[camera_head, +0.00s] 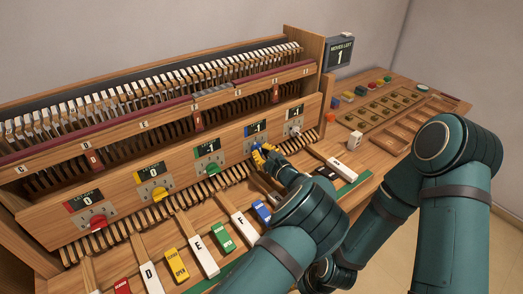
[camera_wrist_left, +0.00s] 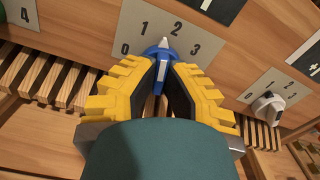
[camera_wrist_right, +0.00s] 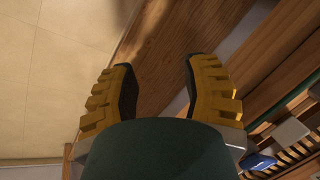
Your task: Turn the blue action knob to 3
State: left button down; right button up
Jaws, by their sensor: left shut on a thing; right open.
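The blue knob (camera_wrist_left: 162,52) sits on a grey dial plate (camera_wrist_left: 192,52) marked 0, 1, 2, 3, on a wooden panel. Its white pointer aims up between 1 and 2. My left gripper (camera_wrist_left: 160,68) is shut on the knob, its yellow fingers on either side of the blue handle. In the head view the left gripper (camera_head: 268,155) covers most of the knob. The blue-framed display (camera_head: 257,131) above it reads 1. My right gripper (camera_wrist_right: 160,62) is open and empty in the right wrist view, over wood and floor.
A white knob (camera_wrist_left: 267,106) is right of the blue one. Green (camera_head: 211,169), yellow (camera_head: 159,193) and red (camera_head: 97,222) knobs lie left. Lettered keys line the front. A "moves left" sign (camera_head: 343,53) reads 1. Small coloured pieces stand on the right shelf.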

aim_at(255, 123)
pick_arm(q)
jog(key=m+p, duration=0.2)
jog(key=m, duration=0.4)
jog(key=shift+r, duration=0.2)
jog(key=m+p, duration=0.1)
jog(key=m, duration=0.4)
jog(key=shift+m, duration=0.4)
jog(key=c, duration=1)
grip_release()
jog(key=shift+f, duration=0.15)
jog(key=shift+c, duration=0.2)
notch_tip(255, 123, up, 10)
jog(key=shift+r, duration=0.1)
